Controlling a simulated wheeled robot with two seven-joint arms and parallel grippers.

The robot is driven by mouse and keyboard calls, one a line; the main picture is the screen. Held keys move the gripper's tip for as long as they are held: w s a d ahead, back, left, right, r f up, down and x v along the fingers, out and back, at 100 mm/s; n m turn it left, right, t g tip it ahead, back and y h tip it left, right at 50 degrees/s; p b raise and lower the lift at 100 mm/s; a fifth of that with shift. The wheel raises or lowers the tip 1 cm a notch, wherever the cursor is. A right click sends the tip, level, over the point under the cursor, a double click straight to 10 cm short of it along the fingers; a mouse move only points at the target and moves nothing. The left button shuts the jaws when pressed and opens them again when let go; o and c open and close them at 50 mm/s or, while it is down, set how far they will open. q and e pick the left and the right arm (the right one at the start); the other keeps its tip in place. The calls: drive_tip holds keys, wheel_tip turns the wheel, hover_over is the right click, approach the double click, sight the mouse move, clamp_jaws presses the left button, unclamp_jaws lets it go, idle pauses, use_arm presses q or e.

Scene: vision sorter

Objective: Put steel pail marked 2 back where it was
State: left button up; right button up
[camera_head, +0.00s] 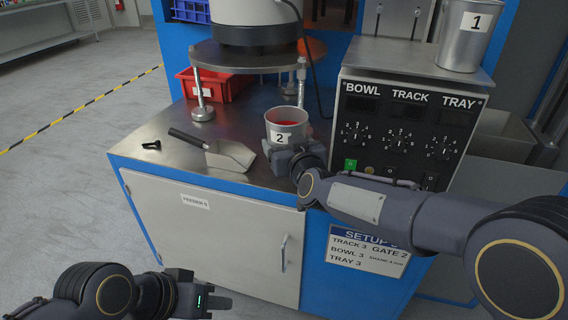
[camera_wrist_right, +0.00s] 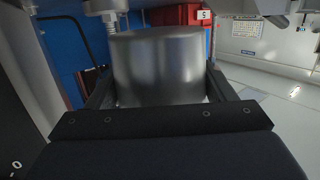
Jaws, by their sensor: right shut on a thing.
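The steel pail marked 2 (camera_head: 285,128) is upright at the front of the steel worktop, with something red inside. My right gripper (camera_head: 292,152) is shut on it from the front right. In the right wrist view the pail's plain metal side (camera_wrist_right: 158,68) fills the space between the two fingers. I cannot tell whether its base touches the worktop. My left gripper (camera_head: 208,303) is low in front of the cabinet, away from the pail. Its finger opening cannot be made out.
A metal scoop (camera_head: 222,153) and a small black clip (camera_head: 152,145) lie left of the pail. A control box (camera_head: 402,135) stands to the right, with a pail marked 1 (camera_head: 464,40) on top. A red bin (camera_head: 215,86) sits behind, beside the bowl feeder's round plate (camera_head: 240,60).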

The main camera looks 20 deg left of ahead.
drive_tip(key=shift+w+a+f, duration=0.45)
drive_tip(key=shift+w+f, duration=0.05)
drive_tip(key=shift+f, duration=0.25)
drive_tip(key=shift+a+f+b, duration=0.1)
drive_tip(key=shift+f+b, duration=0.8)
drive_tip(key=shift+f, duration=0.65)
drive_tip(key=shift+f, duration=0.2)
drive_tip(key=o, duration=1.7)
drive_tip(key=shift+r, duration=0.1)
